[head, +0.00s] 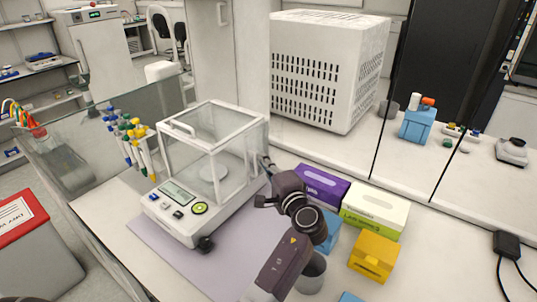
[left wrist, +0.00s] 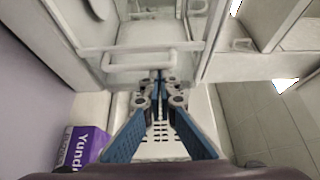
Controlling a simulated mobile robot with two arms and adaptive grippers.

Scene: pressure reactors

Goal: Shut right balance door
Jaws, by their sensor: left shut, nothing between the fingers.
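The balance (head: 178,212) stands on a mauve mat (head: 150,238), with a glass draft shield above its display and a round pan inside. Its right door (head: 243,150) is the glass side facing my arm; I cannot tell how far open it is. In the left wrist view a white door handle (left wrist: 120,66) on a glass panel lies just ahead of the fingertips. My left gripper (head: 267,163) is shut and empty at the balance's right side. Its blue fingertips (left wrist: 160,76) are close to the handle; contact is unclear. My right gripper is not in view.
A purple box (head: 320,184), a green and white box (head: 377,208) and a yellow box (head: 374,256) stand right of my left arm. A grey cup (head: 312,272) is beside the arm. A white vented cabinet (head: 328,70) stands behind. Pipettes (head: 140,145) hang at the left.

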